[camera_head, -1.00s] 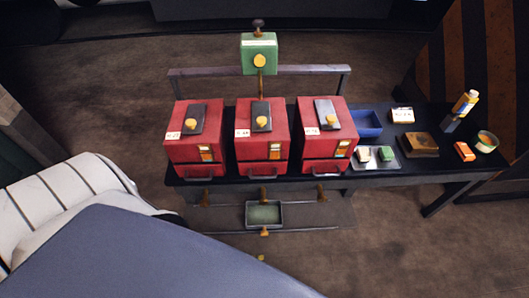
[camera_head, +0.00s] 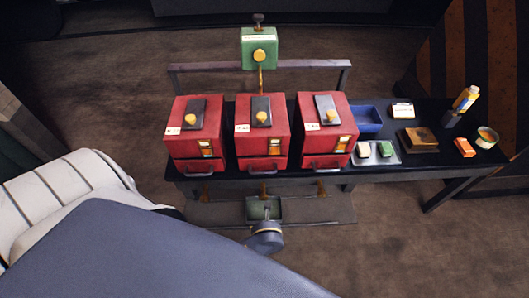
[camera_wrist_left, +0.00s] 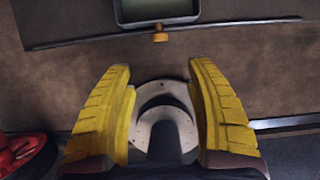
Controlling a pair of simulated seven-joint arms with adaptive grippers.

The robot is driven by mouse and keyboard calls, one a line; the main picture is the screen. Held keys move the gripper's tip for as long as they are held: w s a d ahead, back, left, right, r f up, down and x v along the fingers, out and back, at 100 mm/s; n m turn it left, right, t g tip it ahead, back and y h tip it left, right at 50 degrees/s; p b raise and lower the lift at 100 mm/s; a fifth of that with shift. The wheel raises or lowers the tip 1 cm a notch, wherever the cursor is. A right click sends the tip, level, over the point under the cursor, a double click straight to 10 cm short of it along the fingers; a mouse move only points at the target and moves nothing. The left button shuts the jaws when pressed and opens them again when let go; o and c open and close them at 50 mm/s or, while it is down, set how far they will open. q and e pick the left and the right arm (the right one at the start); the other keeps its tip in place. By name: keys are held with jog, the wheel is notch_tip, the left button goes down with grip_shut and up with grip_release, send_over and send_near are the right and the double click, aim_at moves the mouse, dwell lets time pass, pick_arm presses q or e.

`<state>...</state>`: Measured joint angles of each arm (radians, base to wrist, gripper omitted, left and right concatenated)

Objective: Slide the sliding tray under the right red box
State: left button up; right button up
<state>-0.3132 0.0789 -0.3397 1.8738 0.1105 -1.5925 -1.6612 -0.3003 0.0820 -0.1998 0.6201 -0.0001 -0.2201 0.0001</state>
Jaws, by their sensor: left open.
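The sliding tray (camera_head: 277,209), small, grey-green and shallow, sits on the low rail shelf below the middle red box (camera_head: 262,134). The right red box (camera_head: 333,122) stands on the bench to the right of it. In the left wrist view the tray (camera_wrist_left: 155,12) is at the top edge, partly cut off, with its orange knob (camera_wrist_left: 160,34) facing me. My left gripper (camera_wrist_left: 160,68) is open, its yellow fingers apart and empty, short of the knob. In the head view a dark grey part of my left arm covers the tray's front and knob. My right gripper is not in view.
The left red box (camera_head: 195,135) is on the same dark bench. A blue bin (camera_head: 367,119), a small tray of blocks (camera_head: 376,154) and a bottle (camera_head: 467,99) are to the right. A red object (camera_wrist_left: 25,155) shows at lower left in the wrist view.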

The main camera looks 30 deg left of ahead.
pick_arm(q)
jog(key=x, duration=1.7)
jog(key=shift+s, duration=0.1)
jog(key=shift+c, duration=0.4)
grip_shut()
